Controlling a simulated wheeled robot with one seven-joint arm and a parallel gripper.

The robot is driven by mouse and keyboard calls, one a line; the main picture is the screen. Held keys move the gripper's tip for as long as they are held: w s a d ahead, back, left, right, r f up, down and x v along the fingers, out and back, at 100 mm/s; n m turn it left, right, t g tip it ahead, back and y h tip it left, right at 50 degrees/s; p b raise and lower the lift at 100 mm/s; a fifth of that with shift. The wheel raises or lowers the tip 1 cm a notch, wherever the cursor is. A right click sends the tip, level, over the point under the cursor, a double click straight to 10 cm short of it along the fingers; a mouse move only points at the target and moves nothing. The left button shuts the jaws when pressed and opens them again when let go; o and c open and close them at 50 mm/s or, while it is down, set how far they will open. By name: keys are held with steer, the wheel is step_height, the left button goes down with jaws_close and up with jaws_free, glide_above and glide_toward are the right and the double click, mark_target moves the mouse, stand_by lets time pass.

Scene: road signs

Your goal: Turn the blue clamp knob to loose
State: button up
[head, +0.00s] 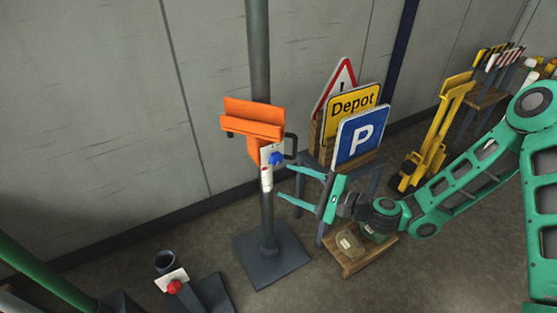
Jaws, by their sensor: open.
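The blue clamp knob (276,158) sits on the right side of an orange bracket (252,122) fixed to an upright grey pole (260,62). A white plate (266,153) lies beside the knob, too small to read, so I cannot tell the knob's setting. My gripper (285,183) is open and empty, its two teal fingers pointing left. It is a little below and to the right of the knob, and seems apart from it.
A rack (372,165) with warning, yellow Depot (352,106) and blue P signs (360,135) stands just behind my gripper. A low wooden stool (352,265) is below. A red knob (174,286) is on a floor socket at front left. A yellow trolley (435,135) stands right.

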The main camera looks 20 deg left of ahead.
steer(key=w+a+m+t, duration=0.25)
steer(key=m+t, duration=0.25)
steer(key=m, duration=0.3)
steer(key=m+t+h, duration=0.3)
steer(key=m, duration=0.5)
glide_toward(278, 161)
steer(key=shift+x, duration=1.8)
steer(key=shift+w+a+f, duration=0.15)
steer(key=shift+a+f, duration=0.05)
steer(key=shift+f, duration=0.05)
steer(key=shift+w+a, duration=0.2)
steer(key=shift+w+a+r, duration=0.2)
steer(key=shift+w+a, duration=0.25)
steer(key=shift+x, duration=2.75)
